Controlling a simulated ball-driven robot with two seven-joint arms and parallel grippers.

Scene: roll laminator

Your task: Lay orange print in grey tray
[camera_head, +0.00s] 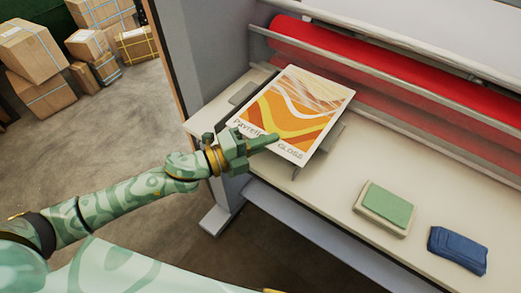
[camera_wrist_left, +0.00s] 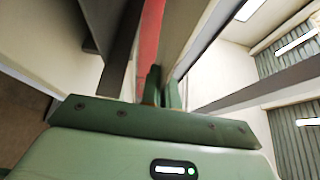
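The orange print (camera_head: 292,112), a white-bordered sheet with orange and yellow waves, shows in the head view above the pale bench in front of the red roller. My left gripper (camera_head: 262,142) is at its near edge, with one finger lying across its face. In the left wrist view the fingers (camera_wrist_left: 165,90) are close together on a thin pale sheet edge. Grey parts, apparently the grey tray (camera_head: 334,137), show past the print's right side; the print hides most of it. I cannot tell whether the print touches the tray. My right gripper is out of view.
The laminator's red roller (camera_head: 370,65) runs behind the print. A green-topped block (camera_head: 386,207) and a folded blue cloth (camera_head: 457,249) lie on the bench (camera_head: 330,190) to the right. Cardboard boxes (camera_head: 30,55) stand on the floor at the far left.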

